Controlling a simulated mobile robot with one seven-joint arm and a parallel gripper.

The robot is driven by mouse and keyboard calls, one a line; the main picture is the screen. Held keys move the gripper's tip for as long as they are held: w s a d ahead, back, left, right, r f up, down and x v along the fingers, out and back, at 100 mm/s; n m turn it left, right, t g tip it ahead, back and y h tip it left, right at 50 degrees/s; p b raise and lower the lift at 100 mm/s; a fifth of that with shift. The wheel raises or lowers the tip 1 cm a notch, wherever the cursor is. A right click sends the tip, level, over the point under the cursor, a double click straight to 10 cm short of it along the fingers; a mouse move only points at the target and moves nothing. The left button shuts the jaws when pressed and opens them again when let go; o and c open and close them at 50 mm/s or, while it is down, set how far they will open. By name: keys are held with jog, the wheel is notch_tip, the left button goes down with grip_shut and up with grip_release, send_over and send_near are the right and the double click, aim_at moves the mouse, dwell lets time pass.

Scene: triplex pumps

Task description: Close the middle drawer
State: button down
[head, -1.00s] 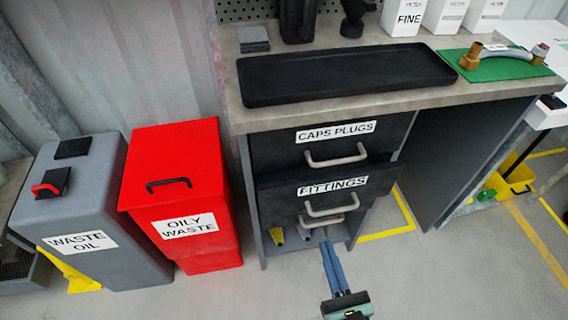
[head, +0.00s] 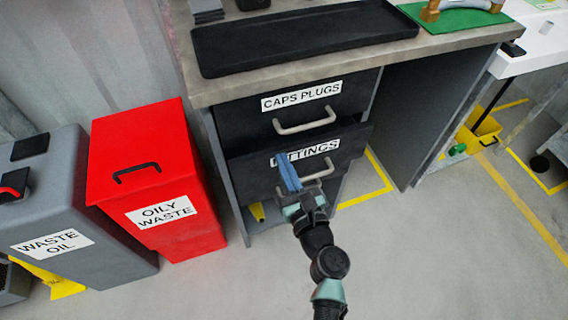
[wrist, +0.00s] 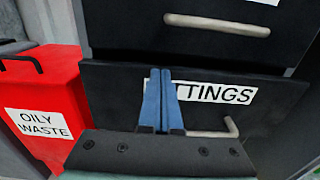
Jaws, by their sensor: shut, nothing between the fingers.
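The middle drawer (head: 255,176) is black, with a FITTINGS label and a light bar handle (wrist: 222,131). It juts out of the cabinet beyond the CAPS PLUGS drawer (head: 245,118) above it. My gripper (head: 284,160) is shut and empty, its blue fingers together in front of the drawer front. In the wrist view my gripper (wrist: 159,75) covers the left part of the label and the handle's left end. I cannot tell whether the fingertips touch the front.
A red OILY WASTE bin (head: 145,150) and a grey WASTE OIL bin (head: 70,200) stand left of the cabinet. A black tray (head: 300,40) lies on the worktop above.

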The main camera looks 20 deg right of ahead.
aim_at(276, 148)
jog(key=shift+w, duration=0.1)
jog(key=w+b, duration=0.1)
jog(key=w, duration=0.3)
jog(key=shift+a, duration=0.1)
jog(key=shift+w+r, duration=0.2)
jog(key=shift+r, duration=0.05)
dwell(0.3)
